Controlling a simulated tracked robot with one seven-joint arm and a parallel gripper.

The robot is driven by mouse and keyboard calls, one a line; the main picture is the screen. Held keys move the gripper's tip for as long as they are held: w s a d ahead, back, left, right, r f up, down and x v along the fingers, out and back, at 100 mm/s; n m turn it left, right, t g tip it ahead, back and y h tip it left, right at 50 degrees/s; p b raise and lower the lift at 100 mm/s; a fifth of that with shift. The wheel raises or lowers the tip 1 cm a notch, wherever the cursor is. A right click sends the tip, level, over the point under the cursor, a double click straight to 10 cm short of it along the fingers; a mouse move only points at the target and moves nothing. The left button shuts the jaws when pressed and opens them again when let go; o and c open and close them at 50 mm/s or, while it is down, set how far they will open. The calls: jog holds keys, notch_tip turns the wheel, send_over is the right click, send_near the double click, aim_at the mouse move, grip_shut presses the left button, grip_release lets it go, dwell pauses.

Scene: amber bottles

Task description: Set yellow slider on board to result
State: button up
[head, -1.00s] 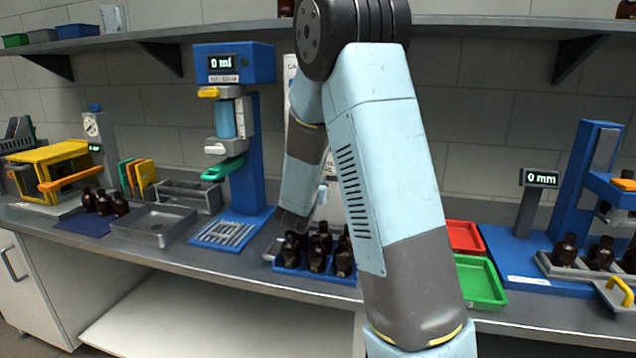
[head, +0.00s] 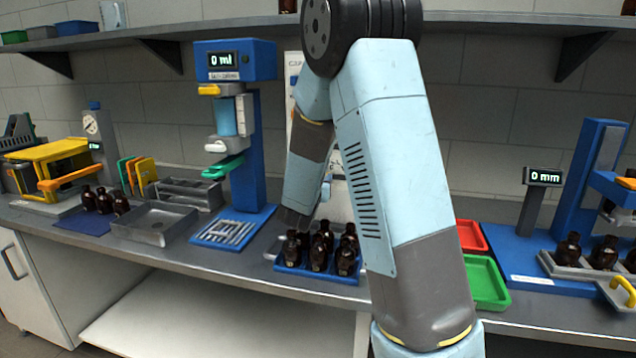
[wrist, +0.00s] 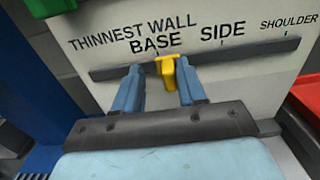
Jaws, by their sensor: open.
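In the wrist view, a pale board (wrist: 235,83) carries the words "THINNEST WALL" and the labels BASE, SIDE and SHOULDER above a dark horizontal rail (wrist: 232,55). The yellow slider (wrist: 168,72) sits on this rail just below BASE, left of the SIDE tick. My gripper (wrist: 159,67) is open, with its two blue fingers on either side of the slider. A gap shows on both sides; whether the tips touch the board I cannot tell. In the head view my arm hides the slider and the gripper.
In the head view, a blue tray of amber bottles (head: 318,275) stands close to my arm. A blue filling stand (head: 247,165) is to its left, red (head: 470,237) and green (head: 486,282) trays to its right. A green object (wrist: 48,6) shows top left in the wrist view.

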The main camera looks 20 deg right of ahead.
jog(key=v, duration=1.3)
jog(key=shift+s+a+f, duration=0.2)
jog(key=shift+s+a, duration=0.1)
